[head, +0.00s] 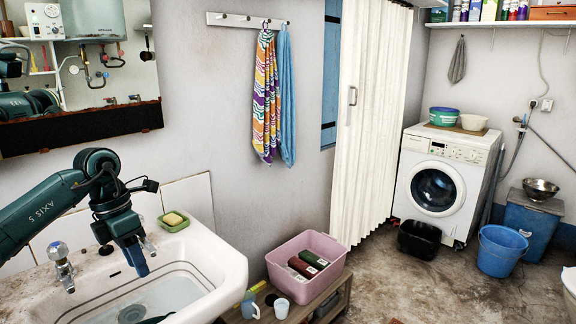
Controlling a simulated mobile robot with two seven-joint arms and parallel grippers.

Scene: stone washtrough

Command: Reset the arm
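My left arm (45,212) comes in from the left, bent over the washbasin. My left gripper (137,262) points down above the basin, near its back edge. Its fingers are seen nearly edge-on and overlap, so the gap between them cannot be judged. No object shows clearly in it. My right gripper does not show; a small dark piece at the bottom edge in the basin cannot be identified.
The white basin (226,272) has taps (62,262) and a green soap dish (174,222) at its back. A mirror (80,60) hangs above. A pink tub (305,262) and cups (281,307) stand on a low wooden bench right of it. Floor beyond is partly clear.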

